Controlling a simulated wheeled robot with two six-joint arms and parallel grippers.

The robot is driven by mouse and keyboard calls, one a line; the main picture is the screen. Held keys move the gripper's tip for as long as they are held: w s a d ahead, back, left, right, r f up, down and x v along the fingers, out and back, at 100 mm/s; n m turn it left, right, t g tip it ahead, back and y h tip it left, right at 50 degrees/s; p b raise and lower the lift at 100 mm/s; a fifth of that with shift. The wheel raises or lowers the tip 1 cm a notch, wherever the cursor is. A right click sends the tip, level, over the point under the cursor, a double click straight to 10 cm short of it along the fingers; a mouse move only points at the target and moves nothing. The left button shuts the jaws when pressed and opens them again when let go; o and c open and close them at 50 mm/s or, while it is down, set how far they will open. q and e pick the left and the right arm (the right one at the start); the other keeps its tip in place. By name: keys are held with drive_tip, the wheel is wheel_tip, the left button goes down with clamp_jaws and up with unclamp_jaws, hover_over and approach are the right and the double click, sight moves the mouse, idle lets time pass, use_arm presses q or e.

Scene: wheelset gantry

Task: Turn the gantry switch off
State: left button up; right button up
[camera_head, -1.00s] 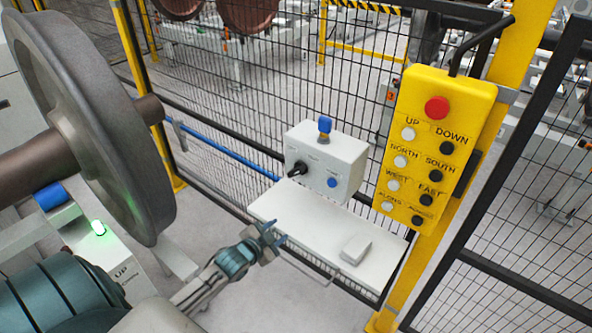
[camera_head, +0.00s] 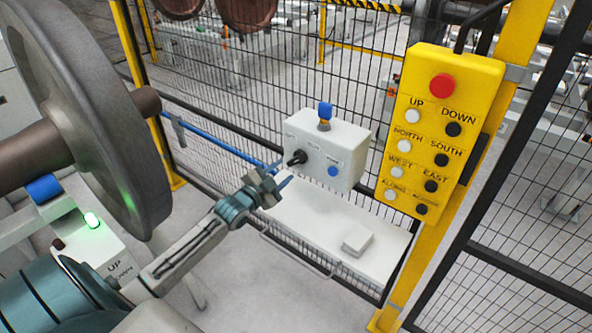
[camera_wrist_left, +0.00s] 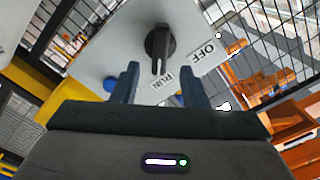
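The gantry switch is a black rotary knob (camera_head: 296,158) on the front of a white control box (camera_head: 345,146). In the left wrist view the knob (camera_wrist_left: 159,46) shows close up, its handle directed at the RUN label (camera_wrist_left: 163,85); the OFF label (camera_wrist_left: 207,53) is to its right. My left gripper (camera_head: 283,176) is just below and left of the knob in the head view. In the wrist view its two fingers (camera_wrist_left: 162,82) are apart, with the knob ahead of the gap between them, and nothing is held. My right gripper is not in view.
A yellow pendant (camera_head: 441,134) with a red button and labelled buttons hangs on a yellow post at right. A white shelf (camera_head: 320,215) with a small white block (camera_head: 357,238) lies below the box. A large wheelset (camera_head: 75,110) stands at left. Mesh fencing is behind.

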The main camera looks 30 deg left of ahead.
sight(294, 162)
use_arm(q)
drive_tip(key=w, duration=0.2)
drive_tip(key=w+b, duration=0.1)
drive_tip(key=w, duration=0.1)
drive_tip(key=w+b, duration=0.1)
drive_tip(key=w, duration=0.1)
drive_tip(key=shift+w+d, duration=0.1)
drive_tip(key=shift+d, duration=0.15)
drive_tip(key=shift+w, duration=0.45)
drive_tip(key=c, duration=0.7)
